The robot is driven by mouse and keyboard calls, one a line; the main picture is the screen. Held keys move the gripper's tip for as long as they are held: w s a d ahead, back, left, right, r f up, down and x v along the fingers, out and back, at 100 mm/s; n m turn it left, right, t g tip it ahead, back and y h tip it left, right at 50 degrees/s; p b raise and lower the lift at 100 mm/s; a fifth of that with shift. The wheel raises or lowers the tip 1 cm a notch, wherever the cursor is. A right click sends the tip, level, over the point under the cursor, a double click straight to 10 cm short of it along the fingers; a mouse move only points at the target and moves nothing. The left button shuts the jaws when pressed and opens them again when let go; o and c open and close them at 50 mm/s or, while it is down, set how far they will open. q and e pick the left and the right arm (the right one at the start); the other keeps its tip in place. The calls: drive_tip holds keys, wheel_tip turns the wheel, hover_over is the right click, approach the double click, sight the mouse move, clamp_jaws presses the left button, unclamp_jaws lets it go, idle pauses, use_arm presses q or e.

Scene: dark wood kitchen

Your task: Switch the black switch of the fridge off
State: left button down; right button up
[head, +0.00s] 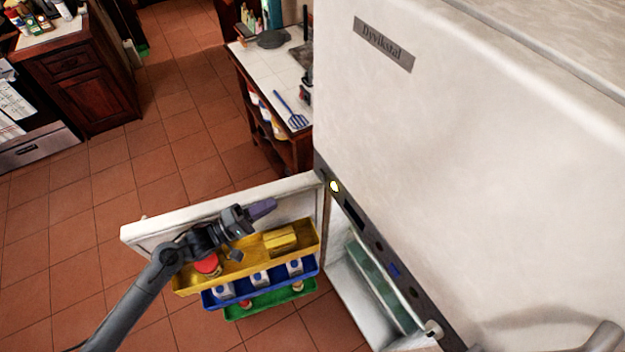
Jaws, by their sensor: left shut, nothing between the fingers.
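The white fridge (430,120) fills the right side of the head view. A narrow dark control strip (365,228) runs along its front edge, with a lit yellowish round light (334,186), a black rectangular part (354,217) and a blue part (394,271). The black part looks like the switch, but it is too small to tell its position. My left gripper (263,208) is shut and empty. It is over the open fridge door, left of the strip and apart from it. My right gripper is not in view.
The fridge door (215,210) stands open to the left, with yellow (205,277), blue (268,286) and green (270,303) shelves holding items. A white-tiled counter (262,72) with a blue spatula (293,113) stands behind. Open tiled floor (60,220) lies at left.

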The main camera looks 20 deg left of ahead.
sight(323, 175)
use_arm(q)
drive_tip(key=p+x, duration=0.1)
drive_tip(key=x, duration=1.3)
drive_tip(key=shift+p, duration=0.3)
